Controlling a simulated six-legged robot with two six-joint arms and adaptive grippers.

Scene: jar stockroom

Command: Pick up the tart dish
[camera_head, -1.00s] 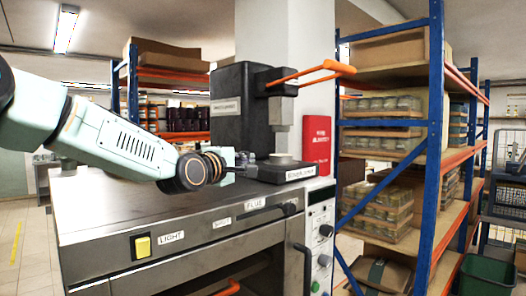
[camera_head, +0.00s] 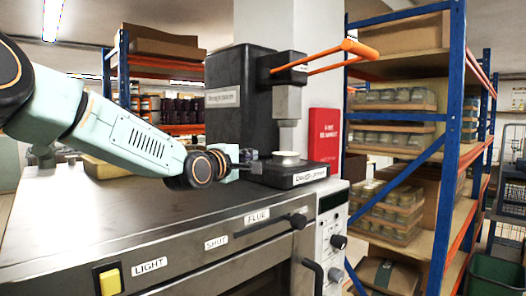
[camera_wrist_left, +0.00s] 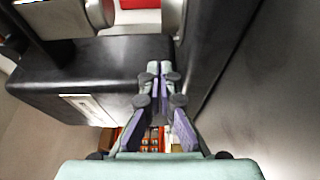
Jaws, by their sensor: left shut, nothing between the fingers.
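A small pale round dish (camera_head: 286,155), which looks like the tart dish, sits on the low black base (camera_head: 290,178) of a press, below its grey ram. My left gripper (camera_head: 258,162) is just left of the dish in the head view, at about the height of the base. Its fingers are shut with nothing between them; their tips meet in the left wrist view (camera_wrist_left: 159,72). A gap to the dish seems to show, but I cannot tell its size. I cannot surely pick out the dish in the wrist view. My right gripper is not in view.
The press's black body (camera_head: 240,100) stands behind my gripper, and its orange lever (camera_head: 325,58) reaches over the dish. A red box (camera_head: 323,135) stands close behind the base. The oven's steel top (camera_head: 110,210) is clear in front. Blue shelving (camera_head: 450,130) stands at right.

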